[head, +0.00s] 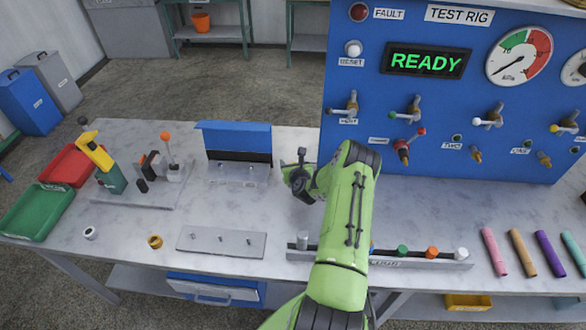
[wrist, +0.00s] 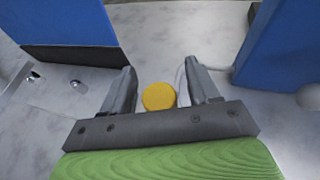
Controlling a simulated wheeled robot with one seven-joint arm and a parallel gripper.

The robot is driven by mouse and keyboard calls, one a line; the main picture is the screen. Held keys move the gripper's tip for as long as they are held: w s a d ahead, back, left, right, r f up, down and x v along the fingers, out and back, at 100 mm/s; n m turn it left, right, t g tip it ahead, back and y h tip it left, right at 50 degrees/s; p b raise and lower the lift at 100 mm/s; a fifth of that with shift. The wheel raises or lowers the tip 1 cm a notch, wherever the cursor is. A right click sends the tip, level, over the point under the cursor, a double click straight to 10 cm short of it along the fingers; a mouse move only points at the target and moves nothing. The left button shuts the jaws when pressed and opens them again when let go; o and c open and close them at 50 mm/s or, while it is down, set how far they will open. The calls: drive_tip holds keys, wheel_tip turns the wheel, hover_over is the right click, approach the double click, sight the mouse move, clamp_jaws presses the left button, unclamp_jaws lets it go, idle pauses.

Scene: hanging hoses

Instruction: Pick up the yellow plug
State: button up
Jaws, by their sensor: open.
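The yellow plug (wrist: 159,96) shows in the wrist view as a round yellow top between the two grey fingers of my gripper (wrist: 159,72). Clear gaps show on both sides of it, so the fingers are open and not touching it. Its lower part and its height above the table cannot be told from this view. In the head view my green arm reaches over the worktable, and I cannot make out the yellow plug there.
The plug rack (head: 440,263) with green, orange and white plugs lies along the front edge, partly behind my arm. The blue test rig (head: 440,130) stands to the right. A blue-topped bracket (head: 235,135) stands to the left. Coloured cylinders (head: 522,252) lie at the right.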

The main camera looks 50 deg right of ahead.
drive_tip(key=c, duration=1)
drive_tip(key=shift+r, duration=0.15)
wheel_tip(320, 180, up, 18)
drive_tip(key=shift+f+p, duration=0.1)
drive_tip(key=shift+p, duration=1.15)
drive_tip(key=shift+s+f, duration=0.1)
